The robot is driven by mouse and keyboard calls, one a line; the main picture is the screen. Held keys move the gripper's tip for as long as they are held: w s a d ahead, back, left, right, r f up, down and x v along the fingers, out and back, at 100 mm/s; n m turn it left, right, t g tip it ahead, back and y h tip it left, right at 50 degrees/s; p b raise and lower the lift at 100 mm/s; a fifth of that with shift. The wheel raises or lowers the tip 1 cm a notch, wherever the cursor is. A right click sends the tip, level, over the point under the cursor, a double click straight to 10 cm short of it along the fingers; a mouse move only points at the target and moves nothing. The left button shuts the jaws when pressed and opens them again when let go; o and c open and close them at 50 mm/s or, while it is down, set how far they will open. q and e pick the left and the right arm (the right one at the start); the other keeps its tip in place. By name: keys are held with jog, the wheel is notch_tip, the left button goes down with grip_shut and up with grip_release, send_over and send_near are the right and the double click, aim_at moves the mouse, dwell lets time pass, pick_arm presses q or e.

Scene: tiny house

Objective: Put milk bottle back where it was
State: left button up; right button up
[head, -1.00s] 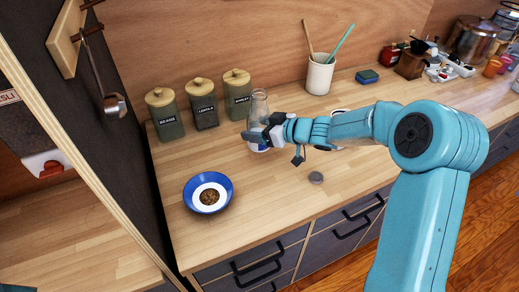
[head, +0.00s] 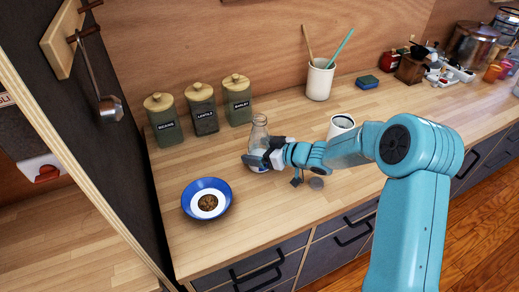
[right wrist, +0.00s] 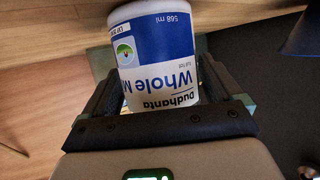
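The milk bottle (head: 259,132) is clear glass with a white and blue label and stands about upright over the wooden counter. My right gripper (head: 257,160) is around its lower part, shut on it. In the right wrist view, the bottle's "Whole Milk" label (right wrist: 160,60) shows upside down between the two dark fingers (right wrist: 158,95). I cannot tell whether the base touches the counter. My left gripper is not in view.
A blue bowl of food (head: 188,200) sits front left of the bottle. Three green canisters (head: 203,115) stand behind left. A utensil pot (head: 319,80) stands at the back.

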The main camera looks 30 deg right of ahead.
jog(key=shift+r, duration=0.15)
jog(key=shift+s+r, duration=0.1)
jog(key=shift+r, duration=0.05)
jog(key=v, duration=1.2)
